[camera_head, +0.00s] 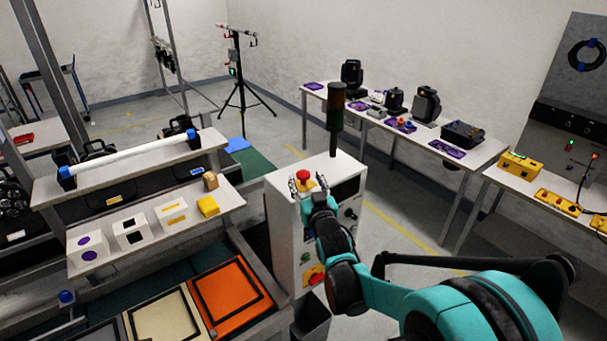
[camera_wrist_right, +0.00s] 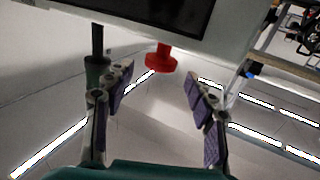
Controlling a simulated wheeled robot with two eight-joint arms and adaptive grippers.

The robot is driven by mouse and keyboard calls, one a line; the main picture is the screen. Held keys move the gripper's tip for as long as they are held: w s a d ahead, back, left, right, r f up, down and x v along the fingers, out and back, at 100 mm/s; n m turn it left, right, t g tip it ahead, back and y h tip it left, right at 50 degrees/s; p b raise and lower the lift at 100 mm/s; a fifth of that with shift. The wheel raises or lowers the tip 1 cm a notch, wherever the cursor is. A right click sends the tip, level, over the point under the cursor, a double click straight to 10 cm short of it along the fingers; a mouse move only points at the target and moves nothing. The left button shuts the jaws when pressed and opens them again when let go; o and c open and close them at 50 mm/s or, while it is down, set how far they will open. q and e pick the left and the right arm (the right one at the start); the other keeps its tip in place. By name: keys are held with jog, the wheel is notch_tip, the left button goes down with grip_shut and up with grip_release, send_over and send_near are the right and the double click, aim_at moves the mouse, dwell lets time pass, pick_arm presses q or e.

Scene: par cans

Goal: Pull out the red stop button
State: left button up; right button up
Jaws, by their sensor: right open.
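The red stop button (camera_head: 303,175) is on the white control cabinet (camera_head: 281,212), near its top edge. It also shows in the right wrist view as a red mushroom head on a stem (camera_wrist_right: 161,60). My right gripper (camera_head: 309,186) is right beside the button in the head view. In the right wrist view the right gripper (camera_wrist_right: 158,80) has its two purple-padded fingers spread wide. The button lies just beyond the fingertips, between them in the picture, and no finger visibly touches it. My left gripper is out of view.
A dark signal lamp (camera_head: 336,105) stands up from the cabinet. A second red knob on a yellow plate (camera_head: 314,275) sits low on its front. A bench with white blocks (camera_head: 133,233) and an orange tray (camera_head: 229,296) are to the left. Equipment tables stand behind right.

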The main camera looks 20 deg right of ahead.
jog(key=s, duration=0.7)
jog(key=shift+s+a, duration=0.2)
jog(key=shift+s, duration=0.2)
jog(key=s+a+f+g+b, duration=0.1)
jog(key=s+f+g+b, duration=0.4)
jog(key=s+f+b, duration=0.4)
jog(key=s+a+f+g+y+b, duration=0.1)
jog(key=s+f+g+b, duration=0.5)
jog(key=s+f, duration=0.9)
notch_tip(320, 180, down, 6)
jog(key=b, duration=0.2)
jog(key=shift+a+n+b, duration=0.3)
jog(key=shift+a+b, duration=0.05)
jog(key=shift+s, duration=0.1)
